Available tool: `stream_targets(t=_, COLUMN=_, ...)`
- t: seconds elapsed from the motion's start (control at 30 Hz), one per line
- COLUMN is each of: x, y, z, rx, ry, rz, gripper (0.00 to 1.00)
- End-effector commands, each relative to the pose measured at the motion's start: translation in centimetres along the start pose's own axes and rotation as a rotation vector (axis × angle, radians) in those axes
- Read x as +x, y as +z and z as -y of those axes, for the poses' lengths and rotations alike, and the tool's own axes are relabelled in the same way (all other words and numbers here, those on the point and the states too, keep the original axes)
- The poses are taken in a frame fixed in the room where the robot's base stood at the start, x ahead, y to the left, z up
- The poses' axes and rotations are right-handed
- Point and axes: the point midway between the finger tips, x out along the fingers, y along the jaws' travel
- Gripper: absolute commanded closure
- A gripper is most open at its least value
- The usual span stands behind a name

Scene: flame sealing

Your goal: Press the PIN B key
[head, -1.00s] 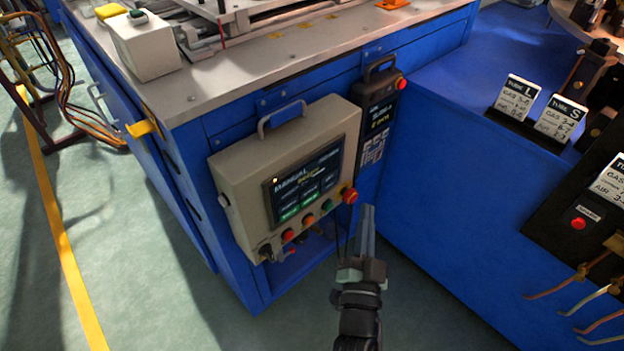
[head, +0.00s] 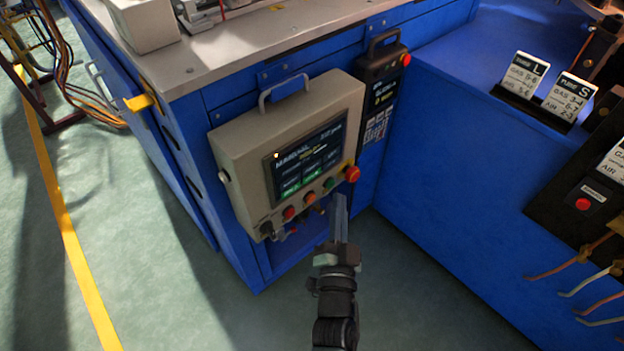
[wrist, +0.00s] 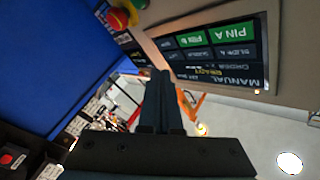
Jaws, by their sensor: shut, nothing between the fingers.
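The PIN B key (head: 312,175) is the green middle key in the bottom row of the touch screen (head: 305,158) on the beige panel. In the wrist view the screen appears upside down, with the PIN B key (wrist: 191,39) beside the larger green PIN A key (wrist: 231,32). In the head view PIN A (head: 290,188) is left of PIN B. My gripper (head: 340,198) is shut and empty, in front of the panel's lower right corner, apart from the key. Its fingers also show in the wrist view (wrist: 161,78).
A red mushroom button (head: 351,174) sits at the panel's lower right corner, close to my fingertips. Red, orange and green buttons (head: 309,198) line the edge under the screen. A dark handheld pendant (head: 381,85) hangs to the right. The blue cabinet (head: 455,150) stands farther right.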

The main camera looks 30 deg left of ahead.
Motion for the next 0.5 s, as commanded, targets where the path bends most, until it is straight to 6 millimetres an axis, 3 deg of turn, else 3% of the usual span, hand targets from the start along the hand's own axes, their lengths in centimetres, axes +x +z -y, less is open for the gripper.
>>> stream_targets(t=0.13, x=1.4, y=1.6, z=0.9, rx=0.001, ry=-0.004, rz=0.0, gripper=1.0)
stream_targets(t=0.5, x=3.4, y=2.6, z=2.4, rx=0.0, ry=-0.001, rz=0.0, gripper=1.0)
